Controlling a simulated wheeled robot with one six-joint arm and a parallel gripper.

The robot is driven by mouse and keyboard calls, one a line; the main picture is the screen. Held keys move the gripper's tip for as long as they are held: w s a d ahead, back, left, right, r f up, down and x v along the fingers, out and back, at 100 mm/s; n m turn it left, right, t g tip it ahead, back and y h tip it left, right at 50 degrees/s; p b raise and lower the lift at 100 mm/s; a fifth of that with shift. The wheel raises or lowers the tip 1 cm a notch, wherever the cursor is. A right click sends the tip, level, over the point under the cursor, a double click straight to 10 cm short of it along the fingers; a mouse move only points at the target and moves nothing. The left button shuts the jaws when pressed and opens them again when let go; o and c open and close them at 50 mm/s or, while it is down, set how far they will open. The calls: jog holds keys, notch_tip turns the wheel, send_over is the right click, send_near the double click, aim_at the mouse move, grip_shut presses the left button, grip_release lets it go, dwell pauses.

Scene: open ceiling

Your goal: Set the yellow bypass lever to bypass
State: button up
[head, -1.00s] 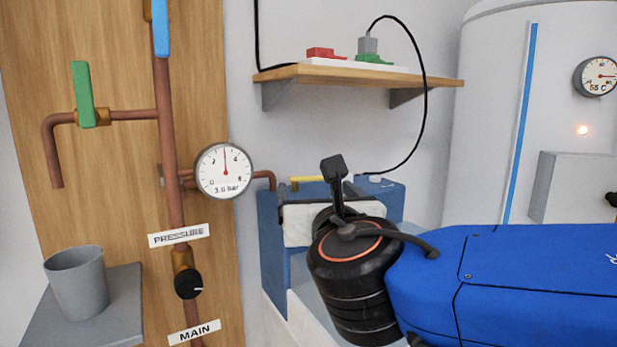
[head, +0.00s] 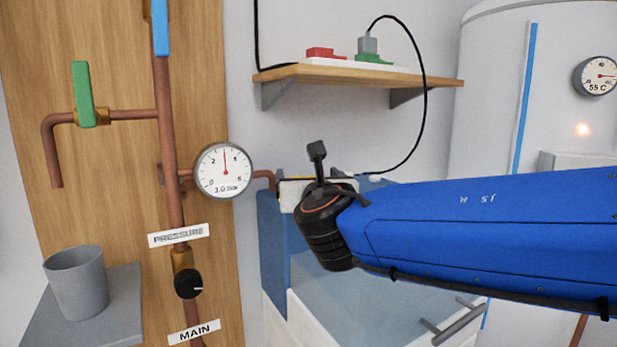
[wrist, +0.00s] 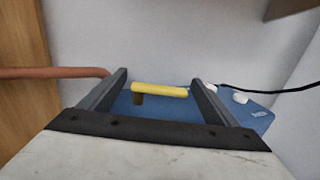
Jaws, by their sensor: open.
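The yellow bypass lever (wrist: 160,90) lies roughly level across the wrist view, above a blue unit (wrist: 258,115). A short darker stub shows under its left end. My gripper (wrist: 160,78) is open, with one finger to the left of the lever and one to the right. The lever appears between them; I cannot tell whether either finger touches it. In the head view my gripper (head: 288,196) is at the back of the blue unit (head: 272,240), and my wrist and arm hide most of the lever.
A copper pipe (wrist: 50,73) runs in from the left. A pressure gauge (head: 223,171) is left of my gripper. A wooden shelf (head: 360,76) with plugs hangs above, and a black cable (head: 422,105) loops down behind my arm. A white tank (head: 490,80) stands at right.

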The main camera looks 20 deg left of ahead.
jog(key=c, duration=1.5)
jog(key=shift+s+m+h, duration=0.15)
jog(key=shift+m+h, duration=0.15)
jog(key=shift+h, duration=0.1)
jog(key=shift+m+t+h, duration=0.5)
jog(key=shift+h, duration=0.3)
jog(key=shift+d, duration=0.1)
jog(key=o, duration=1.5)
jog(key=shift+s, duration=0.1)
jog(key=v, duration=1.7)
jog(key=shift+s, duration=0.15)
